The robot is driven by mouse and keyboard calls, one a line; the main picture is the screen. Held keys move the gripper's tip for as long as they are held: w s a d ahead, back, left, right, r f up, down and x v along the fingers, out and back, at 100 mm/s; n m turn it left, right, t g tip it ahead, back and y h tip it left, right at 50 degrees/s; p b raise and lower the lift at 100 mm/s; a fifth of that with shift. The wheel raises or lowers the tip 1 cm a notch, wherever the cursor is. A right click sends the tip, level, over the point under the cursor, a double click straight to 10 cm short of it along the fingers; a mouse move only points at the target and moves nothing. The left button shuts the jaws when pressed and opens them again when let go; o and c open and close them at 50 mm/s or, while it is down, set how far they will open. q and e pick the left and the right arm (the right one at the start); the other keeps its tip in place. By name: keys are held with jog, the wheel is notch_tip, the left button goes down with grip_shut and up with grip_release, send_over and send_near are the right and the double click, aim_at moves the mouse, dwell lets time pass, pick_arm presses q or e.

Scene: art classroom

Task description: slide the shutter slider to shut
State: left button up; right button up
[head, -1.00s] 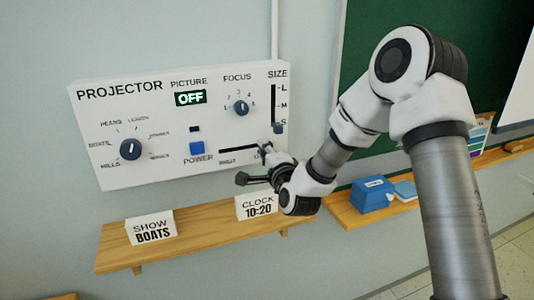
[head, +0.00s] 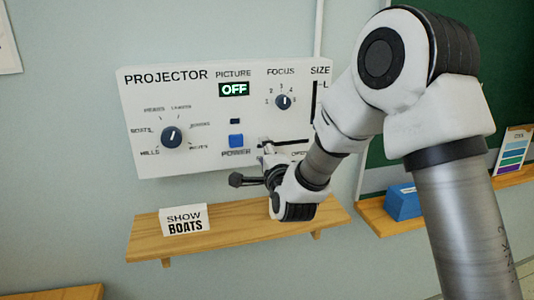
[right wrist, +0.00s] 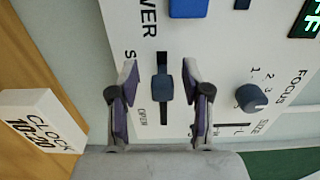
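The shutter slider, a dark blue knob (right wrist: 163,88), sits near the middle of its black slot in the right wrist view. The slot's "OPEN" label is at the lower end there; a partly hidden label starting with S is at the upper end. My right gripper (right wrist: 160,72) is open, with one finger on each side of the knob and visible gaps to it. In the head view the right gripper (head: 265,158) is at the left part of the slot (head: 291,141) and hides the knob. My left gripper is not in view.
The projector panel (head: 190,100) also has a blue power button (head: 236,140), dials, and a picture display (head: 234,89) reading OFF. Below it, a wooden shelf (head: 235,222) holds a "SHOW BOATS" sign (head: 184,220) and a clock sign (right wrist: 40,120). A blue box (head: 405,203) is at right.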

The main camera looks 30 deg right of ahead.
jog(key=shift+s+d, duration=0.1)
jog(key=shift+s, duration=0.1)
jog(key=v, duration=0.7)
jog(key=shift+a, duration=0.2)
